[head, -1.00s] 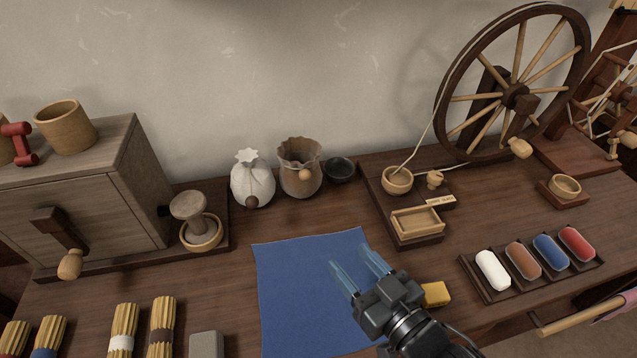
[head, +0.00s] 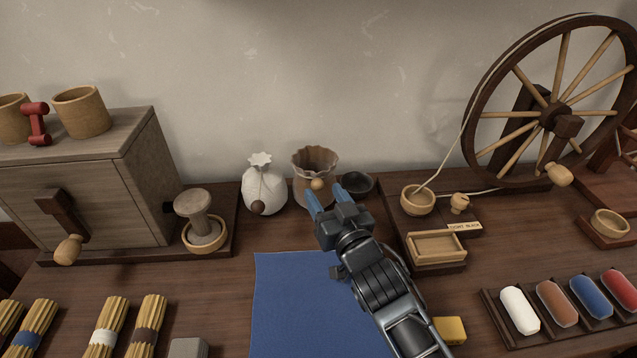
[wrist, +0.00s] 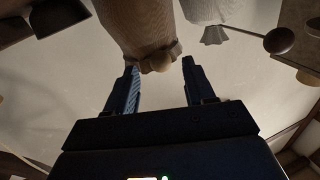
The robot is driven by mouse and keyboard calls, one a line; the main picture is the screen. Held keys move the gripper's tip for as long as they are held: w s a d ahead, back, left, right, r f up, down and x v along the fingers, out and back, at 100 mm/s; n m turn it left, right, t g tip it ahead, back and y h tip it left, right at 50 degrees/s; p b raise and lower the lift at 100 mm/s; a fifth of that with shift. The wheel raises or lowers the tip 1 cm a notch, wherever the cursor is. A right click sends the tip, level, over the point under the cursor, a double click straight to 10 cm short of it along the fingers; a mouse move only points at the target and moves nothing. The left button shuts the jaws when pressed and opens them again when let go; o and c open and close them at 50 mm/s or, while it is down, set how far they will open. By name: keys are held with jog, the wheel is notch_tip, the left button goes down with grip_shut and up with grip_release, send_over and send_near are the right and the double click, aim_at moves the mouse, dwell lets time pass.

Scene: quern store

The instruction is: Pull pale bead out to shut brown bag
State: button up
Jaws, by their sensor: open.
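The brown bag (head: 304,187) stands at the back of the table near the wall, its scalloped mouth wide open. The pale bead (head: 318,184) sits on its front, below the mouth. My gripper (head: 325,196) is open and empty, just in front of the bag, with its blue fingers pointing at it. In the wrist view the pale bead (wrist: 161,62) shows between and just beyond the two fingertips (wrist: 160,80), in front of the brown bag (wrist: 140,20). I see no contact between the fingers and the bead.
A white bag (head: 265,190), gathered at the top and with a dark bead, stands close on the left. A dark bowl (head: 357,184) is close on the right. A blue cloth (head: 290,300) lies in front. A wooden block with a bowl (head: 417,201) stands further right.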

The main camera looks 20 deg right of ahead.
aim_at(320, 189)
jog(key=shift+w+d+p, duration=0.1)
jog(key=shift+w+p, duration=0.2)
jog(key=shift+w, duration=2.05)
grip_shut()
